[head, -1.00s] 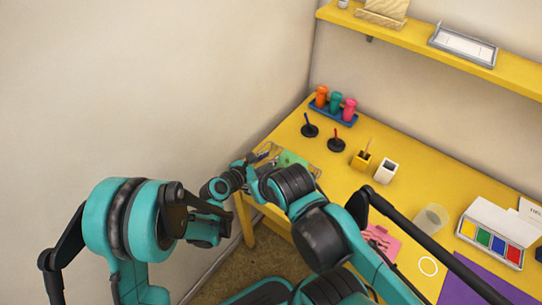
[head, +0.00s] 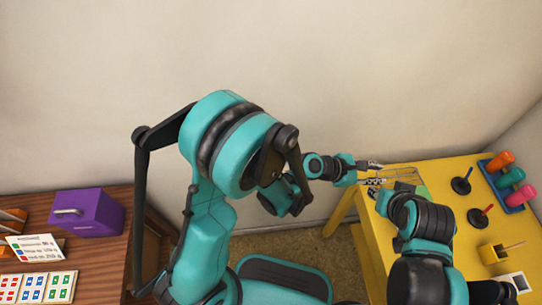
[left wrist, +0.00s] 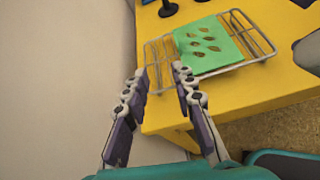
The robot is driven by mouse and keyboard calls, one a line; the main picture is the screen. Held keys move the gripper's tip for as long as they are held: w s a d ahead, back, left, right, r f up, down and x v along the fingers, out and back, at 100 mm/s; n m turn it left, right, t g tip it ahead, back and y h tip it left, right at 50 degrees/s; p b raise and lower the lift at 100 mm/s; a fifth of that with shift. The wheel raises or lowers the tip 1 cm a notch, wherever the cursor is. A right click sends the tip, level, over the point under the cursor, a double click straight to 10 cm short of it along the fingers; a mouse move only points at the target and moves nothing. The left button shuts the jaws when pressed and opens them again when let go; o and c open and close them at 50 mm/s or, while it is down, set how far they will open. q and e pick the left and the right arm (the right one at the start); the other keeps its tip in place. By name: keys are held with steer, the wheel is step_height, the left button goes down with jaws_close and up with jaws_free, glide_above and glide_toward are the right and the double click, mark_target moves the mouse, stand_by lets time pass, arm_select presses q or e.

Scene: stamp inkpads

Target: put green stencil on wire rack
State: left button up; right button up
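The green stencil (left wrist: 208,44), a flat sheet with several leaf-shaped cutouts, lies on the wire rack (left wrist: 262,46) at the table's corner in the left wrist view. In the head view the stencil (head: 422,192) is partly hidden by my arm, and the rack (head: 400,168) shows as thin wires. My left gripper (left wrist: 160,71) is open and empty, its fingers apart beside the rack's near left side, clear of the stencil. It also shows in the head view (head: 374,172), at the table's left edge. My right gripper is not in view.
A wooden cabinet with a purple box (head: 88,212) stands at the left. The wall is close behind the table.

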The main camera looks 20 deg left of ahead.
arm_select(q)
steer(key=a+r+m+t+y, duration=0.1)
steer(key=a+r+m+y, duration=0.15)
steer(key=a, duration=0.35)
steer(key=a+r+m+y, duration=0.1)
steer(key=a+r+m, duration=0.1)
steer(key=a+m, duration=0.25)
steer(key=s+a+r+m+y, duration=0.1)
steer(key=s+a+m+y, duration=0.1)
steer(key=a, duration=0.6)
steer(key=s+a+r+m+y, duration=0.1)
steer(key=s+a+m+y, duration=0.2)
steer(key=s+a+m, duration=0.2)
steer(key=s+a+r+m+y, duration=0.2)
steer(key=a+m, duration=0.4)
steer(key=a, duration=0.6)
steer(key=shift+s+a+m+t+y, duration=0.35)
steer(key=shift+s+y, duration=0.3)
steer(key=shift+s, duration=0.3)
steer(key=shift+d+r, duration=0.1)
steer(key=shift+d, duration=0.05)
